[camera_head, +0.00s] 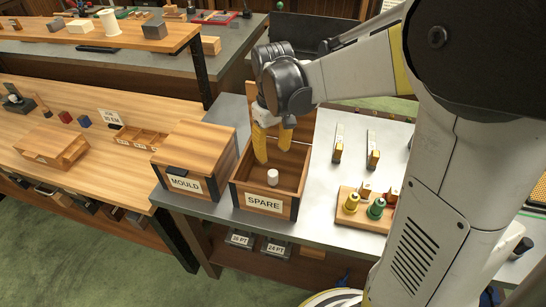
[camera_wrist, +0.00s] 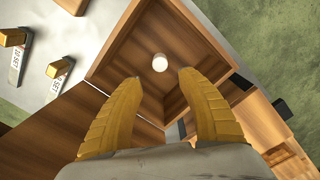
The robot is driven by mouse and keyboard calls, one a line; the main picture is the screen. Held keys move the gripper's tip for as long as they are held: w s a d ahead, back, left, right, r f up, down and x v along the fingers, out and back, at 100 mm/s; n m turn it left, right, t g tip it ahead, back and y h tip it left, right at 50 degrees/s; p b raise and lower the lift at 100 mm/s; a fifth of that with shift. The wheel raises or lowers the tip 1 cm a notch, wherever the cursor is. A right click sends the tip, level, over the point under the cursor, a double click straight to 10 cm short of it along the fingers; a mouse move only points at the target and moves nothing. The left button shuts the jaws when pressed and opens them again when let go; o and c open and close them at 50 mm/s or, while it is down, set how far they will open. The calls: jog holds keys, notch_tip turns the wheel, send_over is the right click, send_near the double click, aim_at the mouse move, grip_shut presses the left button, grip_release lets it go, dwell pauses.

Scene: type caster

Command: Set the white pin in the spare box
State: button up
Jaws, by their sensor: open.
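The spare box (camera_head: 264,202) is an open wooden box with a "SPARE" label on its front and its lid raised at the back. The white pin (camera_head: 272,177) is a small white cylinder inside the box, near its front wall. In the wrist view the pin (camera_wrist: 160,62) lies beyond my fingertips, apart from both fingers. My gripper (camera_head: 274,158) has yellow fingers, is open and empty, and hangs over the back part of the box. In the wrist view the gripper (camera_wrist: 158,76) spreads wide, with bare box floor between its fingers.
A closed wooden box labelled "MOULD" (camera_head: 186,183) stands close on the left. On the right are brass pieces with tags (camera_head: 373,158) and a wooden stand (camera_head: 347,222) with yellow and green knobs. A long wooden bench (camera_head: 90,185) lies further left.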

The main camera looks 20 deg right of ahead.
jog(key=s+r+m+t, duration=0.3)
jog(key=s+r+t, duration=0.4)
jog(key=s, duration=0.6)
jog(key=shift+s+a+r, duration=0.3)
jog(key=shift+s+r, duration=0.05)
jog(key=shift+r, duration=0.1)
jog(key=shift+c, duration=0.4)
